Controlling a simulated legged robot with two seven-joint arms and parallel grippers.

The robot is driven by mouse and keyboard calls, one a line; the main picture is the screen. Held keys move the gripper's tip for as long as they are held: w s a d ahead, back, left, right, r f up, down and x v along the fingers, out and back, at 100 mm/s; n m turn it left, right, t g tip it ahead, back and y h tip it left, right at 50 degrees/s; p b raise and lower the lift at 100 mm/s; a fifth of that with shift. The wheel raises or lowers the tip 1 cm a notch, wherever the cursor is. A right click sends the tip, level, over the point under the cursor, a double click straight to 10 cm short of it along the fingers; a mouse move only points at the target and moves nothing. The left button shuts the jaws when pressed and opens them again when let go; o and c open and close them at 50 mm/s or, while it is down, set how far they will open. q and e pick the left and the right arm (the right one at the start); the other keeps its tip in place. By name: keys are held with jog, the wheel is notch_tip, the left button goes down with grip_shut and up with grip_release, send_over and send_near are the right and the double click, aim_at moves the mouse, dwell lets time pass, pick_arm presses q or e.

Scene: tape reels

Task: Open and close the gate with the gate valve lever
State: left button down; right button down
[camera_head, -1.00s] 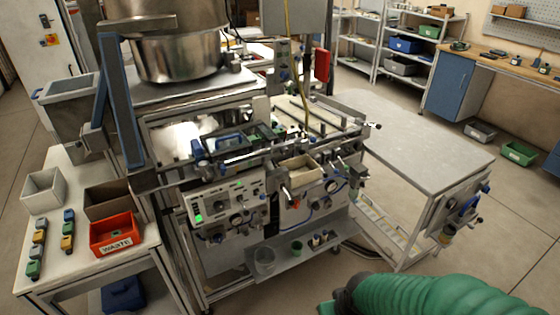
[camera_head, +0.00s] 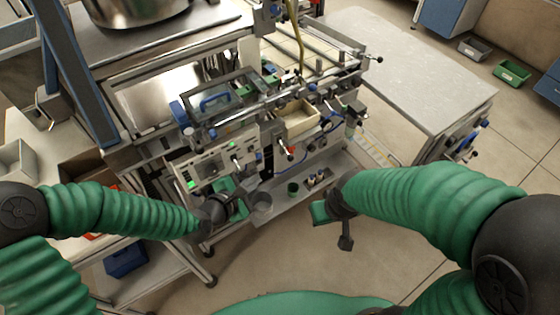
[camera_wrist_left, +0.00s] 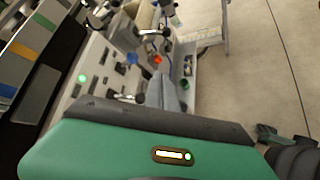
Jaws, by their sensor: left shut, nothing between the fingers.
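The machine's front carries several small levers and knobs; I cannot tell for sure which is the gate valve lever. A red-tipped lever (camera_head: 290,152) stands out on the front, and its red tip also shows in the left wrist view (camera_wrist_left: 158,60). My left gripper (camera_head: 232,200) is in front of the lower control panel, left of and below that lever, apart from it. It is shut and empty; its fingertips are hard to make out in the head view. My right gripper (camera_head: 322,212) is in front of the lower shelf, to the right; its fingers are unclear.
The control panel (camera_head: 208,165) with a green light is just behind my left gripper. A shelf (camera_head: 285,200) below holds small cups. A grey side table (camera_head: 400,65) stands to the right. The floor in front is clear.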

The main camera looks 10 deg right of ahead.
aim_at(286, 151)
pick_arm(q)
jog(key=w+d+f+p, duration=0.1)
jog(key=w+d+f, duration=0.2)
jog(key=w+d, duration=0.3)
jog(key=d, duration=0.3)
jog(key=shift+f, duration=0.15)
jog(key=shift+w, duration=0.2)
jog(key=shift+s+r+p, duration=0.1)
jog(key=shift+r+p, duration=0.15)
jog(key=shift+p, duration=0.2)
